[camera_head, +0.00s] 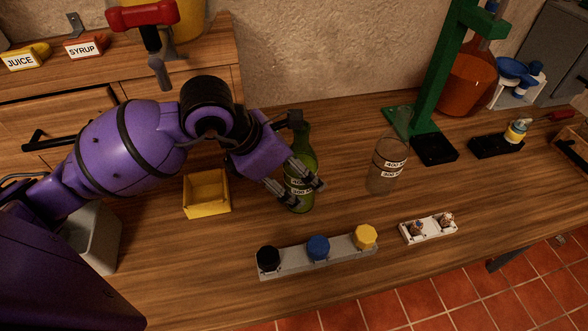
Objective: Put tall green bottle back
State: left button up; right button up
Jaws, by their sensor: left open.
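The tall green bottle (305,159) stands upright on the wooden worktop, near the middle of the head view, with a white label on its front. My left gripper (308,191) is open, with its two fingers at the bottle's lower body, overlapping it in the picture. I cannot tell whether the fingers touch the glass. The purple left arm comes in from the left, and its wrist hides the area left of the bottle's neck. My right gripper is not in view.
A yellow bin (207,194) is to the left. In front are a grey rack (340,251) with black, blue and yellow caps and a small white tray (429,229). A green stand (438,85) rises behind.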

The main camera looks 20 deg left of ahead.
pick_arm(q)
jog(key=v, duration=1.2)
jog(key=shift+d+r, duration=0.1)
